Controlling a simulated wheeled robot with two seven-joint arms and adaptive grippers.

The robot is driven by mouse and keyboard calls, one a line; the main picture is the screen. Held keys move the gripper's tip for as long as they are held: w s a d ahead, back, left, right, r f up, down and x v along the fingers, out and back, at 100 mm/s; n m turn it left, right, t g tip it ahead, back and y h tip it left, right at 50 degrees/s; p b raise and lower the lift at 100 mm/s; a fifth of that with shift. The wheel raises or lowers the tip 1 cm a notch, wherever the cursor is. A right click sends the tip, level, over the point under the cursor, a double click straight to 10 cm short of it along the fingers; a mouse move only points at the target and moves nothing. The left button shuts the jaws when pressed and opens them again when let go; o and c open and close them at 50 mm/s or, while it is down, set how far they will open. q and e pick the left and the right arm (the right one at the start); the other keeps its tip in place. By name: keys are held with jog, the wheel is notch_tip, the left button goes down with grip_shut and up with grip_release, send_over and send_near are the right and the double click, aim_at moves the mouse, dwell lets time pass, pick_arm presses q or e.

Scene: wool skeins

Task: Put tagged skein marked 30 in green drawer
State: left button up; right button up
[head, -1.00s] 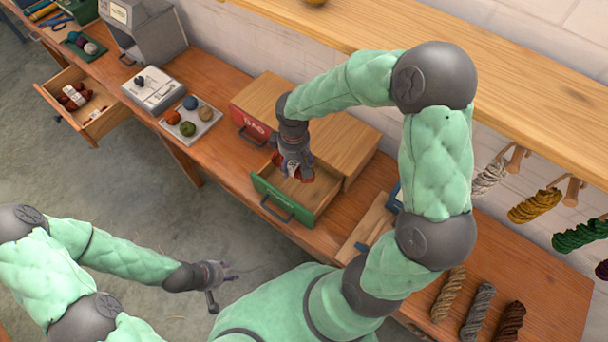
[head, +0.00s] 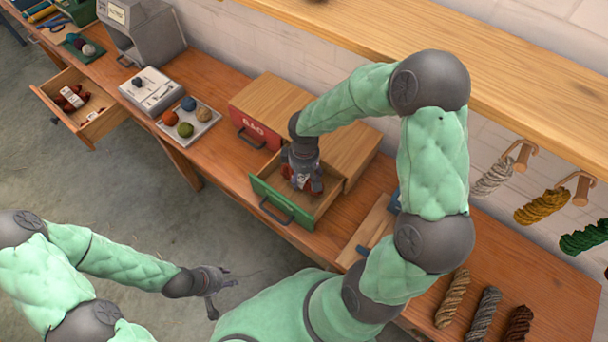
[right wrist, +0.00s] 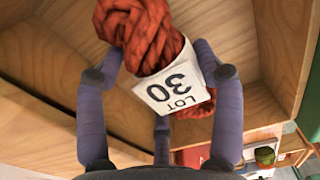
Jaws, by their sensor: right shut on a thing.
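The red-orange skein (right wrist: 145,30) carries a white tag (right wrist: 175,88) that reads LOT 30 in the right wrist view. My right gripper (right wrist: 165,65) is shut on it, with fingers on both sides of the skein. In the head view my right gripper (head: 303,180) points down inside the open green drawer (head: 281,207), and a bit of red skein (head: 317,186) shows beside the fingers. Whether the skein touches the drawer floor I cannot tell. My left gripper (head: 218,285) hangs over the floor, away from the bench; its fingers are too small to read.
A closed red drawer (head: 258,134) is beside the green one. An open wooden drawer (head: 84,108) with dark red skeins stands at far left. A tray of wool balls (head: 190,122) and a scale (head: 152,92) are on the bench. Several skeins hang from pegs at right.

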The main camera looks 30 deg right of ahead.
jog(key=shift+f+b, duration=0.3)
jog(key=shift+f, duration=0.15)
jog(key=shift+f, duration=0.15)
jog(key=o, duration=1.1)
jog(key=shift+r+p, duration=0.3)
jog(key=shift+r, duration=0.2)
notch_tip(320, 180, up, 12)
jog(key=p, duration=0.3)
jog(key=shift+r+p, duration=0.2)
jog(key=shift+p, duration=0.15)
